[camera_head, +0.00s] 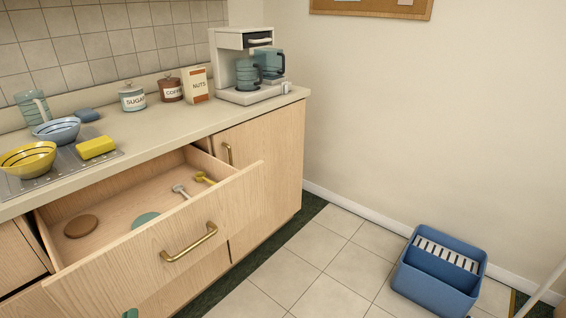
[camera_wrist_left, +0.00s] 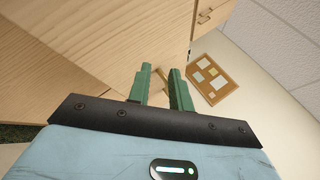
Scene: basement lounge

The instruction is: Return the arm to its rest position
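My left gripper (camera_wrist_left: 161,80) shows in the left wrist view with its two green fingers apart and no object seen held between them. In the head view only a small green tip of it (camera_head: 130,313) shows at the bottom edge, in front of the drawer front. The wooden drawer (camera_head: 135,262) is pulled open, and its brass handle (camera_head: 189,243) is clear of the green tip in the head view. A brass handle (camera_wrist_left: 198,75) shows beyond the fingers in the wrist view. Most of my left arm is hidden, and my right gripper is in neither view.
The drawer holds a brown disc (camera_head: 81,226), a teal disc (camera_head: 146,219) and two small utensils. The counter (camera_head: 160,128) above bears bowls, a yellow sponge (camera_head: 96,148), canisters and a coffee machine (camera_head: 236,60).

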